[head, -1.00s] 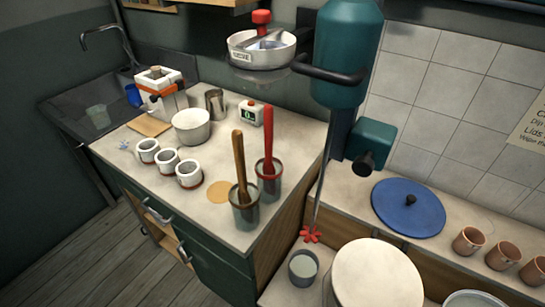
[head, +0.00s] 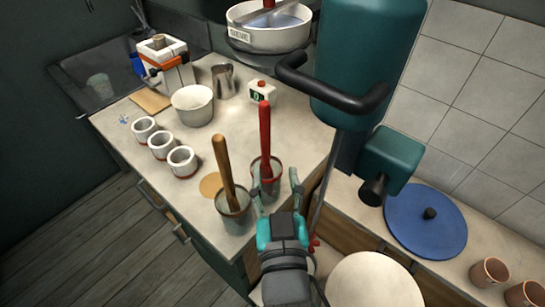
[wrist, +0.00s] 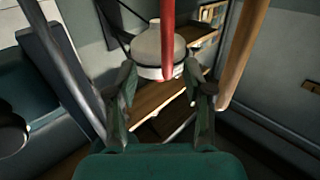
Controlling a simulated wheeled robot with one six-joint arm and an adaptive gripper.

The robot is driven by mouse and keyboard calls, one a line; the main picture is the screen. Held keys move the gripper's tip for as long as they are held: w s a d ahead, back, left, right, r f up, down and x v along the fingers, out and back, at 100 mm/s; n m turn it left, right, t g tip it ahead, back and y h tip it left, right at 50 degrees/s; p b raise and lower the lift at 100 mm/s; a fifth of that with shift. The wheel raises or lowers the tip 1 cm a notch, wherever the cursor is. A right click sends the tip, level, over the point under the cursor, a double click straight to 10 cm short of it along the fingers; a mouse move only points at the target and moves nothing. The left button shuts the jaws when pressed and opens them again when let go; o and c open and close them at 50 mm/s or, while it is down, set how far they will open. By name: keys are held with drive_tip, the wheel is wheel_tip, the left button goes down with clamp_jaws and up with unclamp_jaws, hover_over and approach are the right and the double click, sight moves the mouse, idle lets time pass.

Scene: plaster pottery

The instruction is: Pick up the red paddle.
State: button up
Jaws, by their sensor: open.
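The red paddle (head: 265,140) stands nearly upright in a grey-green pot (head: 267,188) near the counter's right edge. My gripper (head: 277,184) is open and empty, with its fingers beside the pot, toward its front right. In the wrist view, the red paddle (wrist: 167,42) comes down from the top edge in line with the gap between my open fingertips (wrist: 168,84). It does not visibly touch either finger. The paddle's lower part is hidden inside the pot in the head view.
A wooden paddle (head: 224,160) leans in a second pot (head: 234,212) just left; it shows close by the right finger in the wrist view (wrist: 247,50). Several white mugs (head: 181,161) stand further left. A teal machine (head: 365,70) hangs close on the right.

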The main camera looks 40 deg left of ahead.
sight(266, 137)
drive_tip(key=shift+s+a+r+x, duration=0.1)
drive_tip(key=shift+a+x, duration=0.05)
drive_tip(key=shift+x, duration=1.75)
drive_tip(key=shift+s+a+r+x, duration=0.1)
drive_tip(key=shift+s+a+x, duration=0.05)
drive_tip(key=shift+x, duration=1.8)
drive_tip(key=shift+s+a+r+x, duration=0.1)
drive_tip(key=shift+a+r+x, duration=0.05)
drive_tip(key=shift+x, duration=1.75)
clamp_jaws()
